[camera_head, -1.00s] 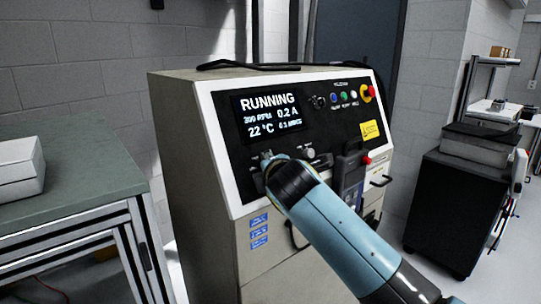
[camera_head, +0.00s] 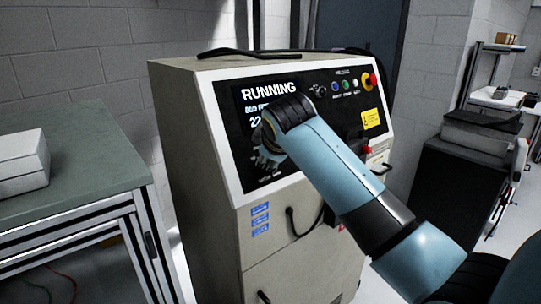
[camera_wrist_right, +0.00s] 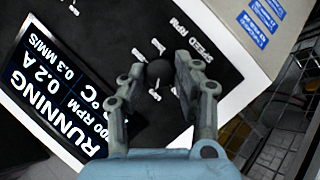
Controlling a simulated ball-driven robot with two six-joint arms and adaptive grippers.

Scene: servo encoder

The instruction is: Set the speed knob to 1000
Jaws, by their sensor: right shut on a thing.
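The speed knob (camera_wrist_right: 158,73) is a dark round knob below the "SPEED RPM" lettering, among white scale marks in the right wrist view. My right gripper (camera_wrist_right: 158,76) has its two fingers on either side of it and is shut on it. In the head view my right gripper (camera_head: 266,160) is at the lower left of the black panel, and my arm hides the knob. The display (camera_wrist_right: 62,98) reads RUNNING, 0.2 A and 0.3 MM/S; its RPM line is partly cut by the gripper and ends in 00. My left gripper is not in view.
The beige machine cabinet (camera_head: 185,175) carries the sloped panel. A red emergency button (camera_head: 373,80) and small colored buttons (camera_head: 347,85) sit at its upper right. A green-topped bench (camera_head: 85,150) is at left, and a dark cabinet (camera_head: 455,200) at right.

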